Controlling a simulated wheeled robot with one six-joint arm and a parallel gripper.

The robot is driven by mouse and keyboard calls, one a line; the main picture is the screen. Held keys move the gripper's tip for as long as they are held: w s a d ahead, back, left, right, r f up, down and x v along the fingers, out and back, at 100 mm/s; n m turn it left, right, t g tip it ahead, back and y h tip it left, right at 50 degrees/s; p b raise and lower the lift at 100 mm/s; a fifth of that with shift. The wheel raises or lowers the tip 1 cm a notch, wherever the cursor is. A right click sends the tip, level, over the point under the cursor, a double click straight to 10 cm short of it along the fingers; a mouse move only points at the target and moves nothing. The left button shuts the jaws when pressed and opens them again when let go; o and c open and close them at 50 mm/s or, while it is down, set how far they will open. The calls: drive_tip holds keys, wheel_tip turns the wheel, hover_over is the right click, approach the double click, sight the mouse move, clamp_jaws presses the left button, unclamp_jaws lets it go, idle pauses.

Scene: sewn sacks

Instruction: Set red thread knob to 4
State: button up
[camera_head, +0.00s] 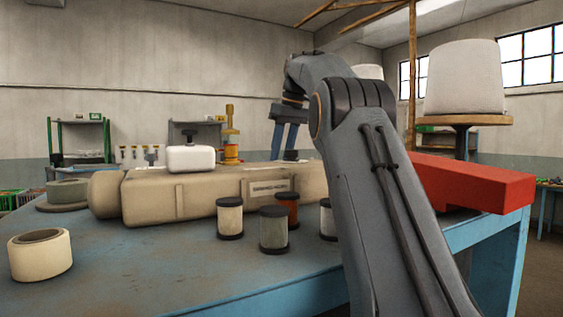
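A spool with reddish-orange thread (288,203) and dark end caps stands on the blue table (150,270), in front of the long beige machine body (170,197). A grey-green spool (273,232) in front partly covers it. I cannot make out a scale or a number on it. My gripper (289,155) points down above the far side of the beige body, behind and above the reddish spool and apart from it. My forearm crosses the right middle of the view.
A cream spool (230,217) and a white spool (327,218) flank the reddish one. A white box (191,158) sits on the beige body. A tape roll (40,254) stands at front left, and a red block (475,184) at right.

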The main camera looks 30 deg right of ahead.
drive_tip(key=shift+s+a+r+m+h, duration=0.15)
drive_tip(key=shift+a+r+m+h, duration=0.2)
drive_tip(key=shift+m, duration=0.55)
wheel_tip(320, 180, up, 4)
drive_tip(key=s+a+m+h+b, duration=0.15)
drive_tip(key=m+h, duration=0.25)
drive_tip(key=m, duration=0.6)
drive_tip(key=shift+t+y, duration=0.35)
drive_tip(key=shift+t, duration=0.05)
drive_tip(key=shift+p+x, duration=1.2)
drive_tip(key=shift+x, duration=2.45)
drive_tip(key=shift+s+d, duration=0.15)
drive_tip(key=shift+d, duration=0.05)
clamp_jaws()
drive_tip(key=shift+d+n+y, duration=0.1)
drive_tip(key=shift+n+y, duration=0.4)
drive_tip(key=shift+n, duration=1.2)
